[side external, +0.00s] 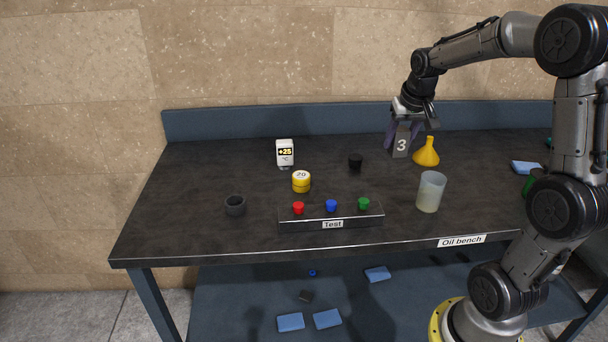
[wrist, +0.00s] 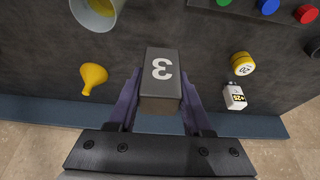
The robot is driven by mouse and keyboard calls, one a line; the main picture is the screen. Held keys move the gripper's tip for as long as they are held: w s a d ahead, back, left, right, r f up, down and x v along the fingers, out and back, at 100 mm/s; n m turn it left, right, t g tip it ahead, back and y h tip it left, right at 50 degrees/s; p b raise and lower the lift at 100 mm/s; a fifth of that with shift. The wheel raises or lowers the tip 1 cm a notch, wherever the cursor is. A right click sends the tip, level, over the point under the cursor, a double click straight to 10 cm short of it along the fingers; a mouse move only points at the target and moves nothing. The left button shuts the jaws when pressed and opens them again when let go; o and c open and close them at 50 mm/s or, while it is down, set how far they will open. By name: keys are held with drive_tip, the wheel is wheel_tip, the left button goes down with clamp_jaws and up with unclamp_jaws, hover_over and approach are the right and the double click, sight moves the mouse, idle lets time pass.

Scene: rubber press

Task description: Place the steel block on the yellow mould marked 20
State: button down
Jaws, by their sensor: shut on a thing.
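The steel block is a dark grey block marked 3 (side external: 401,143), at the back right of the bench. My gripper (side external: 403,125) is shut on it from above, and the wrist view shows the block (wrist: 161,75) between the two purple fingers. I cannot tell whether its underside touches the bench. The yellow mould marked 20 (side external: 301,182) is a short round piece on the bench, left of the block and nearer the front. It also shows at the right of the wrist view (wrist: 243,63), with nothing on top of it.
A temperature display (side external: 285,152) stands behind the mould, and a button panel (side external: 331,218) lies in front. A black ring (side external: 235,205), a small black piece (side external: 355,161), a yellow funnel (side external: 426,152) and a translucent beaker (side external: 430,191) stand around.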

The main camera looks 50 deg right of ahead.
drive_tip(key=w+a+r+n+t+y, duration=0.1)
drive_tip(key=w+a+r+n, duration=0.25)
drive_tip(key=w+a, duration=0.7)
approach(298, 172)
drive_tip(key=shift+w+d+f+n, duration=0.25)
drive_tip(key=shift+w+d, duration=0.05)
drive_tip(key=shift+w, duration=0.15)
drive_tip(key=shift+w+d+f+n, duration=0.2)
drive_tip(key=shift+w+d+f, duration=0.05)
drive_tip(key=shift+w, duration=0.15)
drive_tip(key=shift+w+f, duration=0.15)
drive_tip(key=shift+f, duration=1.5)
drive_tip(key=shift+f, duration=0.1)
drive_tip(key=shift+c, duration=1.6)
unclamp_jaws()
drive_tip(key=shift+f, duration=0.3)
